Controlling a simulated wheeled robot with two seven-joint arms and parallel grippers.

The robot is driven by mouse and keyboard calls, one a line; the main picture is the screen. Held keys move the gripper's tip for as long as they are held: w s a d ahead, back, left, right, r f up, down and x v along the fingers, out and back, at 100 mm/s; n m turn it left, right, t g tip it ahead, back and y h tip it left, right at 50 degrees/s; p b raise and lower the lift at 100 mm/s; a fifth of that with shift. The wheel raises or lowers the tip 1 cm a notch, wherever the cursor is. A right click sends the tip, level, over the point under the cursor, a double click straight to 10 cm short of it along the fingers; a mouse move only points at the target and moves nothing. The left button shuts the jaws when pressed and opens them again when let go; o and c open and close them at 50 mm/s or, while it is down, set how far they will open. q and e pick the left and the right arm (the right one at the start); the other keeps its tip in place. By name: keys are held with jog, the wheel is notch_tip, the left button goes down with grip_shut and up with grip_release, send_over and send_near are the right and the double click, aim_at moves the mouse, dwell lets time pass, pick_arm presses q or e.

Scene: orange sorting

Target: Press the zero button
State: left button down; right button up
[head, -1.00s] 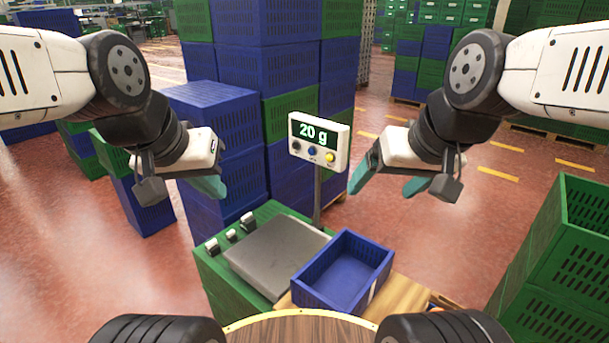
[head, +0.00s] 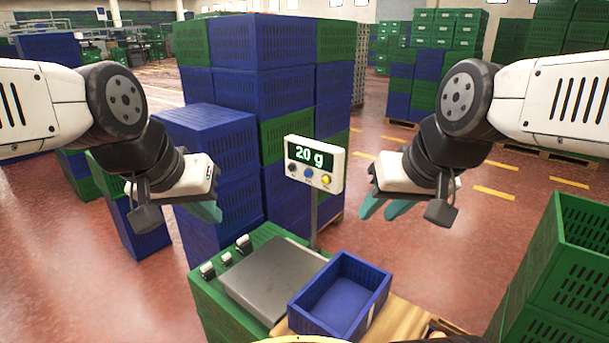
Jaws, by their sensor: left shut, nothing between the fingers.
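The scale's display head (head: 315,163) is a white box on a post and reads "20 g". It has three buttons along its lower edge: a dark one (head: 292,168) at left, a blue one (head: 308,173) in the middle and a yellow one (head: 326,180) at right. Their labels are too small to read. My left gripper (head: 211,212) is shut and empty, to the left of the display and apart from it. My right gripper (head: 384,209) hangs to the right of the display, its teal fingers apart and nothing seen between them.
The scale's grey plate (head: 273,280) is bare, with several small weights (head: 226,259) beside it on a green crate. An empty blue crate (head: 341,296) stands at its right. Stacked crates (head: 265,70) rise behind the display. Green crates (head: 561,262) stand at right.

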grip_shut()
dwell(1.3)
